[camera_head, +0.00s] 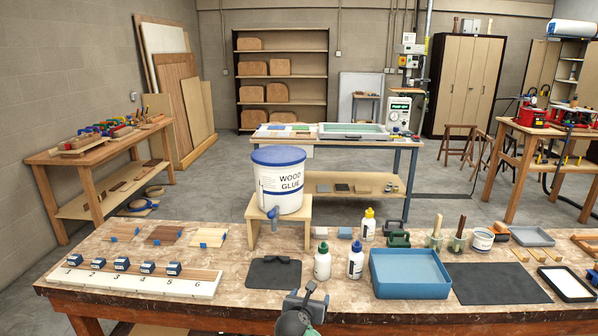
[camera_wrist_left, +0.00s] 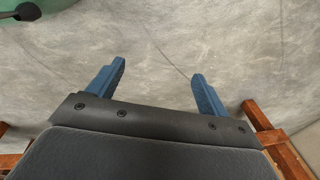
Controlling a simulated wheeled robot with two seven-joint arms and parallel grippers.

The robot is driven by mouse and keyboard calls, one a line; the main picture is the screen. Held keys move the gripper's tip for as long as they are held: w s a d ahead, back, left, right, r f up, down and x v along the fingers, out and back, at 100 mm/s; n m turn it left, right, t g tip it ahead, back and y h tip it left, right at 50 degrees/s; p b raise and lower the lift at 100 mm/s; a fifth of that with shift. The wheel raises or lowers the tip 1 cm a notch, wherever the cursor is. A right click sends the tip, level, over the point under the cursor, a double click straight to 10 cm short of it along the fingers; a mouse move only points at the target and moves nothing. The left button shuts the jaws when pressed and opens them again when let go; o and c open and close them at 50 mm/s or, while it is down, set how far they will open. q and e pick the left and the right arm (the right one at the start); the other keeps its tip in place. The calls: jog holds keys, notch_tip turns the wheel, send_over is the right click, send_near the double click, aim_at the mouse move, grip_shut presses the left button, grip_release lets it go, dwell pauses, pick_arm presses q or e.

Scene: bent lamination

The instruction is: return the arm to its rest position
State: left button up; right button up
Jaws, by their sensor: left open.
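My left gripper (camera_wrist_left: 159,70) shows in the left wrist view, with its two blue fingers spread apart. It is open, and nothing is between the fingers. Grey concrete floor (camera_wrist_left: 160,35) lies beyond the fingertips. Neither gripper shows in the head view.
A vise-like tool (camera_head: 295,318) with a black handle stands at the front edge of the workbench (camera_head: 225,285). A glue bucket (camera_head: 280,182) on a wooden stand, bottles, a blue tray (camera_head: 410,288) and a numbered board (camera_head: 130,278) occupy the bench. In the wrist view, reddish-brown wooden bars (camera_wrist_left: 265,125) flank the gripper.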

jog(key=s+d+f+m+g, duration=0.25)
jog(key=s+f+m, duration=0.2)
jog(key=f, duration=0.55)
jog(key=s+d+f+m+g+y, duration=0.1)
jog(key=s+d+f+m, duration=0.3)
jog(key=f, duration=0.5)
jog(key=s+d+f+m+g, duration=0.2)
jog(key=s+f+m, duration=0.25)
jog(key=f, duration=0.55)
pick_arm(q)
jog(key=d+h, duration=0.1)
jog(key=d, duration=1.1)
jog(key=shift+d+n+h, duration=0.15)
jog(key=shift+n+h, duration=0.15)
jog(key=shift+n, duration=0.1)
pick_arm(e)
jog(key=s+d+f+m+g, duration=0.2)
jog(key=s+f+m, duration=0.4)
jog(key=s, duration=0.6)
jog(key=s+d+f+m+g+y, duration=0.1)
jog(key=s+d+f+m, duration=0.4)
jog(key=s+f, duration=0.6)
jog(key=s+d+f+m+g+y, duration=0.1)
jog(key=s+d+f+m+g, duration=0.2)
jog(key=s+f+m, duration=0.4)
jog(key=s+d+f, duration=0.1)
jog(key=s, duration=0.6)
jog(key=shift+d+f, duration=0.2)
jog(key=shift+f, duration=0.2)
